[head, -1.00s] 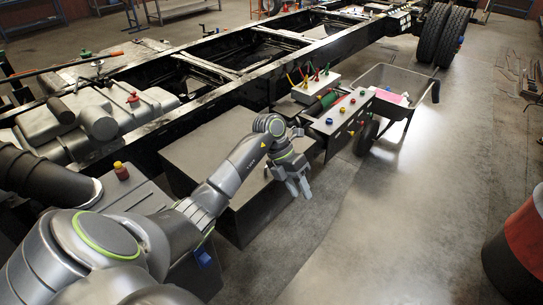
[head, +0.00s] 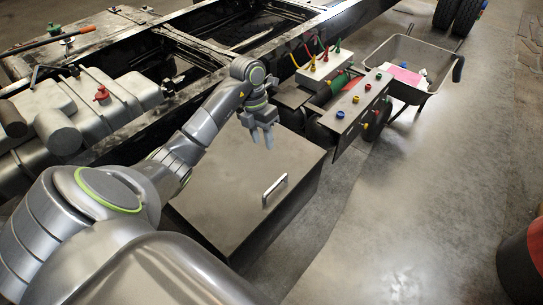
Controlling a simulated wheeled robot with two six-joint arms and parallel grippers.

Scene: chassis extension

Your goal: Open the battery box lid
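The battery box is a dark grey box with a flat brownish-grey lid (head: 225,190) that lies shut, in the lower middle of the head view beside the chassis frame. A pale bar handle (head: 274,190) stands on the lid near its right edge. My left gripper (head: 263,143) hangs over the lid's far edge, above and beyond the handle in the picture. Its fingers point down, stand apart and hold nothing. My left arm and body hide the box's near left part. My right gripper does not show.
A panel with coloured knobs (head: 350,108) and a white block with coloured plugs (head: 322,68) lie just beyond the box. A wheelbarrow (head: 412,60) stands behind them. Grey tanks (head: 100,110) and black chassis rails are at left.

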